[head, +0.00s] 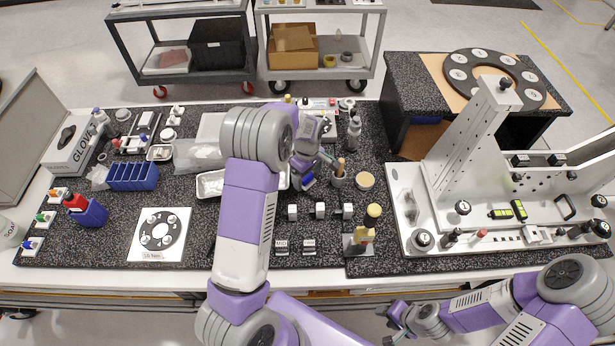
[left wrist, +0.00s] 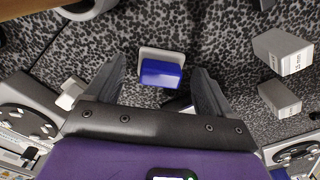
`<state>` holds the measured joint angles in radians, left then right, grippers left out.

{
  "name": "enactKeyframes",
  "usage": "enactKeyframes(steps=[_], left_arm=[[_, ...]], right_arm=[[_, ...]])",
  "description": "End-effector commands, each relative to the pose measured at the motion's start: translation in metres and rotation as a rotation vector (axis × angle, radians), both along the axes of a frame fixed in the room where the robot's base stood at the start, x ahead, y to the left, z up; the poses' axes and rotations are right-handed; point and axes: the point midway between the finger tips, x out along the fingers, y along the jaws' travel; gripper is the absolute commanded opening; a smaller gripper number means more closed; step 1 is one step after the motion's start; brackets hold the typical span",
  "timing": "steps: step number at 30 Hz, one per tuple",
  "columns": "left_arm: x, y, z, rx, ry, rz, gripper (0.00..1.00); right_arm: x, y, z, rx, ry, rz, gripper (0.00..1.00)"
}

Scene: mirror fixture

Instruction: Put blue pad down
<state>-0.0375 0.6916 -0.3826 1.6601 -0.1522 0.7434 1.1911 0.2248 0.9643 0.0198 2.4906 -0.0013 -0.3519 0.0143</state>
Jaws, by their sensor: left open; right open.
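The blue pad (left wrist: 160,73) is a small blue block between the two fingers of my left gripper (left wrist: 159,68) in the left wrist view. The fingers stand apart on either side of it, with gaps visible. A pale, rounded-corner piece (left wrist: 161,54) shows right behind the pad; I cannot tell whether they are joined. In the head view the blue pad (head: 308,180) lies on the speckled mat below my left wrist, partly hidden by it. My right gripper (head: 394,317) is off the bench's front edge, small in the picture, away from the pad.
Small grey labelled blocks (left wrist: 283,52) stand near the pad. The large fixture (head: 470,160) fills the right side.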

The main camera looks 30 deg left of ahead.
Motion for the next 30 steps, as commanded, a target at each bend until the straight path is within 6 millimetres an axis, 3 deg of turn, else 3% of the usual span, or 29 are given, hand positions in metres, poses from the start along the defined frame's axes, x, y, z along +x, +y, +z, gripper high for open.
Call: enactKeyframes(steps=[9,15,30], left_arm=[[0.001,-0.001,0.071,0.000,-0.006,0.000,0.83],[0.001,-0.001,0.099,0.000,-0.003,0.000,0.83],[0.000,0.000,0.108,0.000,0.000,0.001,0.83]], right_arm=[[0.000,0.000,0.005,0.000,0.000,0.000,0.43],[0.000,0.000,0.007,0.000,0.000,0.000,0.43],[0.000,0.000,0.007,0.000,0.000,0.000,0.43]])
